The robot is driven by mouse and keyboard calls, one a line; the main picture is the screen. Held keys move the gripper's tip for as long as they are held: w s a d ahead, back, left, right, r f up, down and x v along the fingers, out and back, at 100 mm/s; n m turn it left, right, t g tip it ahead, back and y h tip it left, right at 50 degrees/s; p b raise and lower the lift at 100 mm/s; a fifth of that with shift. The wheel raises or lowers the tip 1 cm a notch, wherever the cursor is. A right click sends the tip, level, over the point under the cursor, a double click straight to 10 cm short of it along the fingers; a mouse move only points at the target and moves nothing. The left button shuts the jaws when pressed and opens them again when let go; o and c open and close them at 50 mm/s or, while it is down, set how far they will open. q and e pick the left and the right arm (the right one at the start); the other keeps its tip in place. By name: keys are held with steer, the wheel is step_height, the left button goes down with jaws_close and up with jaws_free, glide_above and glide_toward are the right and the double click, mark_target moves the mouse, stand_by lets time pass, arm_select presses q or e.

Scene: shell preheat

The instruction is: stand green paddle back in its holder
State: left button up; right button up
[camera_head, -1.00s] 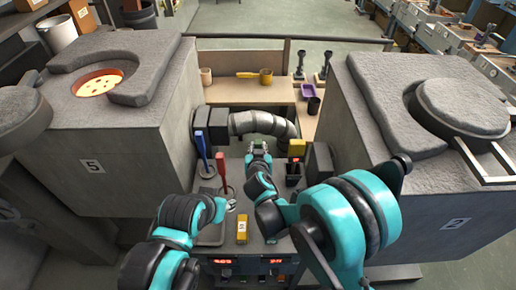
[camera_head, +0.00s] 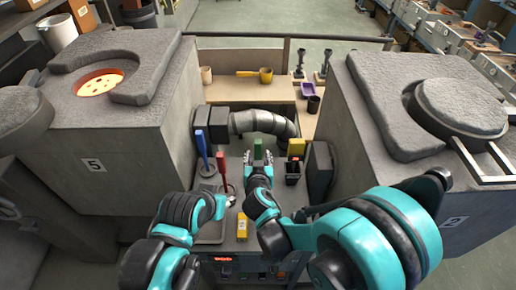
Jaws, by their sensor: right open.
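The green paddle (camera_head: 258,149) stands upright at the back middle of the console top. Its lower part and any holder under it are hidden behind my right gripper. My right gripper (camera_head: 258,161) is open just in front of the green paddle; I cannot tell whether they touch. My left gripper (camera_head: 231,200) is low beside the foot of the red paddle (camera_head: 221,168); its fingers are too small to read.
A yellow block (camera_head: 242,226) lies at the console front, right of a grey tray (camera_head: 211,237). A black holder (camera_head: 293,171) and a yellow piece (camera_head: 297,146) stand at the right. A grey pipe (camera_head: 262,123) runs behind. Furnace blocks (camera_head: 140,180) (camera_head: 440,195) wall both sides.

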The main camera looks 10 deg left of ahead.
steer(key=s+d+r+m+g+h, duration=0.1)
steer(key=s+d+r+h, duration=0.15)
steer(key=d, duration=0.65)
steer(key=s+d+r+m+g+h, duration=0.1)
steer(key=s+d+r+g, duration=0.15)
steer(key=d, duration=0.55)
steer(key=s+d+g, duration=0.3)
steer(key=s+d, duration=0.9)
steer(key=s, duration=0.3)
steer(key=shift+s+r+y, duration=0.2)
steer(key=shift+y, duration=0.25)
steer(key=shift+f, duration=0.1)
step_height(320, 180, down, 7)
steer(key=b, duration=0.6)
steer(key=shift+b, duration=0.4)
